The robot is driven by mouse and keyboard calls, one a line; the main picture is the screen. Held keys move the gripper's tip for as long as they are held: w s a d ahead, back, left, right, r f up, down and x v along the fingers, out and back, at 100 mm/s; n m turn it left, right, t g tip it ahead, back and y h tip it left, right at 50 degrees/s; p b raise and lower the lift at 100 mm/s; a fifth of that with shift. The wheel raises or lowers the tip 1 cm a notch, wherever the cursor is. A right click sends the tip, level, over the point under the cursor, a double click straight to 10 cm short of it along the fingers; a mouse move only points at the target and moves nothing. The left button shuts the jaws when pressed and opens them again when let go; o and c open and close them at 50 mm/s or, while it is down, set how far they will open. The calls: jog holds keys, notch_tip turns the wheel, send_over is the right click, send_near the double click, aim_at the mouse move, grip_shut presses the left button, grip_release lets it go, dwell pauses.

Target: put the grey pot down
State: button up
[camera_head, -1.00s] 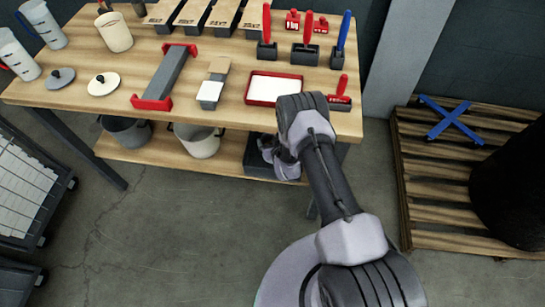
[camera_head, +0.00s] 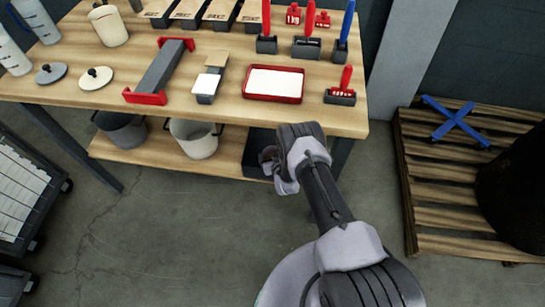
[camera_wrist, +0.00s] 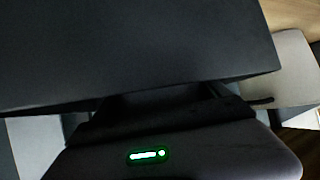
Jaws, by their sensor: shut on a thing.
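The grey pot (camera_head: 122,130) stands upright on the lower shelf at the left in the head view, well apart from my gripper. A pale pot (camera_head: 195,138) stands to its right. My gripper (camera_head: 277,170) is low at the right end of this shelf, partly hidden by my wrist. It is at a dark straight-sided box (camera_head: 257,150). In the wrist view a dark flat-faced thing (camera_wrist: 140,50), seemingly this box, fills the upper part. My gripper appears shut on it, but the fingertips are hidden.
The wooden table (camera_head: 215,105) above holds a red tray (camera_head: 272,84), a pot lid (camera_head: 52,73), a cream lid (camera_head: 96,78) and tool holders. A pallet (camera_head: 440,205) lies at the right, with a blue cross on it. The floor (camera_head: 170,230) before the table is clear.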

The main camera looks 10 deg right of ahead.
jog(key=o, duration=1.9)
jog(key=p+v, duration=0.7)
jog(key=v, duration=0.5)
jog(key=shift+r, duration=0.1)
